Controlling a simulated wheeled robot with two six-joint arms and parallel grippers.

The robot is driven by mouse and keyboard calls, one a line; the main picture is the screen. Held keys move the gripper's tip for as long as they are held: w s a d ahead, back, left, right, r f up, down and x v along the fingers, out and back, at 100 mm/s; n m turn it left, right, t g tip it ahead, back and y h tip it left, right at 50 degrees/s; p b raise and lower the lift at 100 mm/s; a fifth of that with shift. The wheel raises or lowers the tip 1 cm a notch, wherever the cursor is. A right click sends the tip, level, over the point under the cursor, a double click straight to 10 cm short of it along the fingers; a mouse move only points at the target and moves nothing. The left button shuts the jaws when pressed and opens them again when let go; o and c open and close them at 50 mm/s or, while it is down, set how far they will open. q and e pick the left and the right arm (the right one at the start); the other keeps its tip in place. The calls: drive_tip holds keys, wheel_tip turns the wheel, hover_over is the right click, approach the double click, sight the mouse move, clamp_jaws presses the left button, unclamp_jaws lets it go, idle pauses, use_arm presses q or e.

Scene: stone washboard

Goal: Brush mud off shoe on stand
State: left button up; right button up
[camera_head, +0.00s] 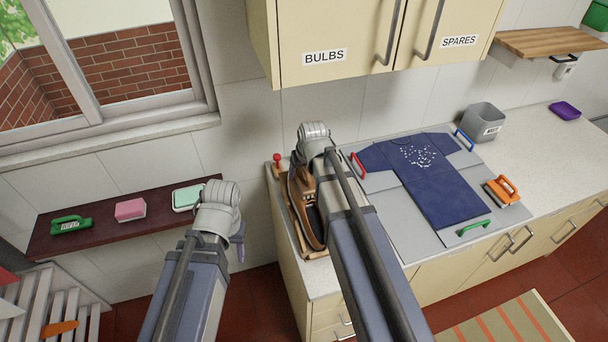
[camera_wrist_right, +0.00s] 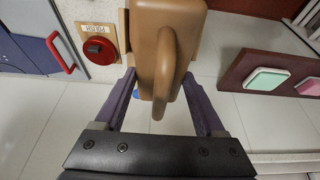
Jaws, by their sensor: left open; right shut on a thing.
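In the head view a brown piece with a loop handle, which looks like a brush (camera_head: 303,183), is at the counter's left end. It fills the middle of the right wrist view (camera_wrist_right: 166,60). My right gripper (camera_wrist_right: 162,108) is shut on its handle; in the head view my arm hides most of the gripper. A wooden stand with a dark shoe-like shape (camera_head: 313,226) lies just below the brush; my arm partly covers it, and I cannot tell contact or mud. My left gripper (camera_head: 240,252) is open, low beside the shelf, its fingers mostly hidden.
A grey board with a blue shirt (camera_head: 435,185), an orange brush (camera_head: 502,190) and a grey bin (camera_head: 483,122) occupy the counter. A red knob (camera_wrist_right: 98,49) sits close to the brush.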

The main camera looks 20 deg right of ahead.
sight(306, 170)
drive_tip(key=shift+w, duration=1.6)
drive_tip(key=s, duration=0.3)
drive_tip(key=shift+s, duration=1.7)
wheel_tip(306, 170, up, 2)
drive_tip(key=shift+s+d+p, duration=0.1)
drive_tip(key=shift+p, duration=0.85)
drive_tip(key=shift+r+p, duration=0.75)
wheel_tip(306, 170, up, 4)
drive_tip(key=p, duration=0.4)
drive_tip(key=shift+r, duration=0.15)
use_arm(q)
wheel_tip(306, 170, up, 8)
drive_tip(key=s, duration=0.1)
drive_tip(key=shift+d+f, duration=0.25)
drive_tip(key=shift+d, duration=0.05)
